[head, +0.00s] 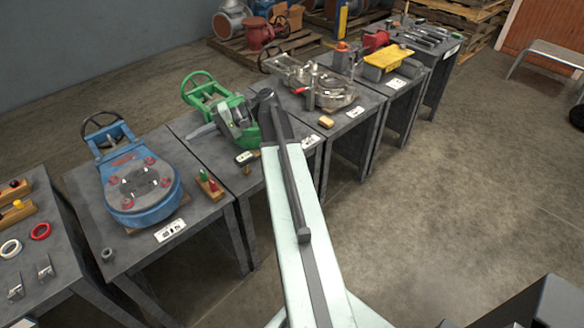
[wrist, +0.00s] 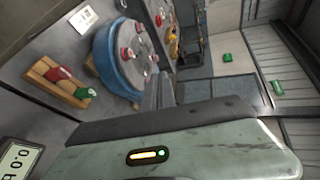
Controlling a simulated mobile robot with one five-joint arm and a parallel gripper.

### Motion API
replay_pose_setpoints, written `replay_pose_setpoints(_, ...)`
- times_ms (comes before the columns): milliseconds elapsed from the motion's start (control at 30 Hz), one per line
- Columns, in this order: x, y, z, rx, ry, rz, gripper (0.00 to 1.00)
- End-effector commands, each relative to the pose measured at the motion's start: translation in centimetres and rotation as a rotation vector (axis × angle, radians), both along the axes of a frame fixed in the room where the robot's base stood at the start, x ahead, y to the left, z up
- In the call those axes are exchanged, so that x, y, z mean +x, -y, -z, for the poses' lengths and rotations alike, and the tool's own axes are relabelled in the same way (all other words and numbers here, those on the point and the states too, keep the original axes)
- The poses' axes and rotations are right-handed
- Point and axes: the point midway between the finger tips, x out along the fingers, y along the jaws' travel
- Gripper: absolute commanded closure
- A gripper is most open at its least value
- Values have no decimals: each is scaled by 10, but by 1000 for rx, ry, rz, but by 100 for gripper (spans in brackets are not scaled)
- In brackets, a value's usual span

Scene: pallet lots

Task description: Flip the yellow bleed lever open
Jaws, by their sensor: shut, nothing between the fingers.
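I cannot make out the yellow bleed lever for certain. A small yellow knob (head: 18,204) shows on a wooden block at the left edge of the head view, and a small yellow-orange piece (head: 326,122) lies near the grey valve. My gripper (wrist: 158,90) is shut and empty. In the wrist view its fingers point toward the side of a blue valve (wrist: 120,58), apart from any lever. In the head view my arm reaches up to the green valve (head: 232,122), and the fingertips are hard to see there.
The blue valve (head: 145,190) sits on its own table. A wooden block with red and green knobs (head: 210,187) is beside it and also shows in the wrist view (wrist: 57,82). A yellow-topped item (head: 388,57) stands further along.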

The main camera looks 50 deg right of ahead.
Motion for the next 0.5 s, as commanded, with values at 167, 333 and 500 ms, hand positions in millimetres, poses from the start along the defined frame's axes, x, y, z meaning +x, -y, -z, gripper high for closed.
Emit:
replay_pose_setpoints(167,-66,203,77,155,150,311,100)
replay_pose_setpoints(333,-161,326,118,187,231,537,100)
replay_pose_setpoints(500,-217,374,136,180,251,646,100)
